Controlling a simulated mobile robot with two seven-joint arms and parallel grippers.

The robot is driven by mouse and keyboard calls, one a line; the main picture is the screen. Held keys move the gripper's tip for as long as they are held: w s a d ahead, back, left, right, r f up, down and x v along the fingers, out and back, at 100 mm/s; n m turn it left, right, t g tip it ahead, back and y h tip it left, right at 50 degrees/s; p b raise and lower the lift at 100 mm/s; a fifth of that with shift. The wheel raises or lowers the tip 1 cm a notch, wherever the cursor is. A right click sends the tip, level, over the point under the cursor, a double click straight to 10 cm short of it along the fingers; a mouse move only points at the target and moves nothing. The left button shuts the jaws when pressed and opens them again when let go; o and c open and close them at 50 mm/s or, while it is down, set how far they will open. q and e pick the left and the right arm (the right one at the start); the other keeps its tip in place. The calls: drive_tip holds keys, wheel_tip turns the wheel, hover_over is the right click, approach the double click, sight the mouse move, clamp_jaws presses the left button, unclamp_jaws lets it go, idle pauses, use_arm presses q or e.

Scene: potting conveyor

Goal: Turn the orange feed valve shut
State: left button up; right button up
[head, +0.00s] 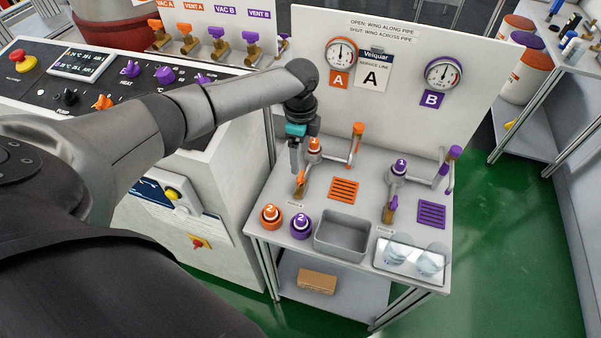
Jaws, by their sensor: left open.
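The orange feed valve (300,179) is on the white bench below gauge A, with an orange wing on a brass body. My left gripper (296,168) points down just above the wing, its fingers apart. The fingers partly cover the valve from this angle. I cannot tell whether they touch the wing or straddle it. The wing's angle to the pipe is too small to read. My right gripper is not in view.
A purple valve (390,204) stands to the right on the same bench (345,200). An orange cap (270,215), a purple cap (300,225), a grey bin (342,236) and a tray of glassware (410,261) line the front. An upright panel (400,110) with gauges closes the back.

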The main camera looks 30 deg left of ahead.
sight(300, 176)
use_arm(q)
wheel_tip(300, 176, down, 8)
drive_tip(key=shift+r+b, duration=0.15)
drive_tip(key=shift+b, duration=0.55)
clamp_jaws()
